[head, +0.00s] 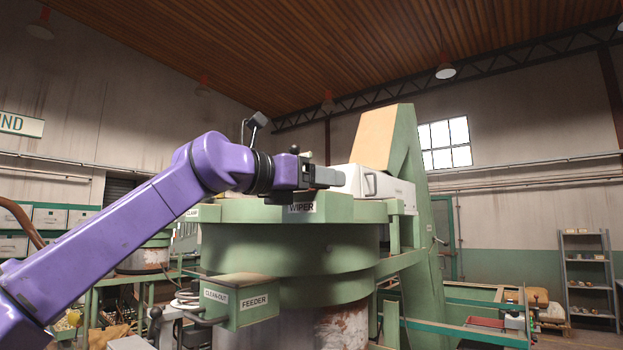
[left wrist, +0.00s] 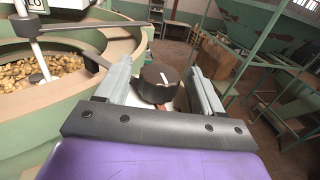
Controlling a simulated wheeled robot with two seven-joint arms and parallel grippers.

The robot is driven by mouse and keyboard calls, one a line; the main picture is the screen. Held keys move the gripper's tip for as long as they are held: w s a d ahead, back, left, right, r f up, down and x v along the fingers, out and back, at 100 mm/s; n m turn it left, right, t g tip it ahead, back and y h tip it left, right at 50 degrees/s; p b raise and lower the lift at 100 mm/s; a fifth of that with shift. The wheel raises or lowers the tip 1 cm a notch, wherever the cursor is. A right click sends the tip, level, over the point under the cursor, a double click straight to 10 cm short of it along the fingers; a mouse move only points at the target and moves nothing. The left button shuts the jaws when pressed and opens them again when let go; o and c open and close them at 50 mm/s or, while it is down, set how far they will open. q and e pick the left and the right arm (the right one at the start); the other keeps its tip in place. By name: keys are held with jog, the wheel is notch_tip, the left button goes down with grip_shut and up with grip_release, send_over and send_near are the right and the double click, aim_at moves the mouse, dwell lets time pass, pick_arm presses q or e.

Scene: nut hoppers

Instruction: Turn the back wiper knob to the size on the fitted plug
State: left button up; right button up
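A dark round knob (left wrist: 160,88) with a white pointer line on top shows in the left wrist view, beside the outside of the hopper rim. My left gripper (left wrist: 163,72) is open, with one finger on each side of the knob and a visible gap on each side. In the head view, my left gripper (head: 328,177) is at the hopper's top rim, just above the WIPER label (head: 301,208); the knob cannot be made out there. Size marks around the knob are not legible. I cannot identify the fitted plug. My right gripper is not in view.
A white box (head: 380,186) sits behind my left gripper. A FEEDER and CLEAN-OUT box (head: 240,302) juts out below. Green rails (left wrist: 285,70) lie at right.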

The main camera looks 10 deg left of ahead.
pick_arm(q)
jog(key=shift+w+d, duration=0.15)
jog(key=shift+w, duration=0.1)
jog(key=b+v, duration=0.4)
jog(key=v, duration=0.6)
jog(key=shift+s+b, duration=0.25)
jog(key=shift+b, duration=0.15)
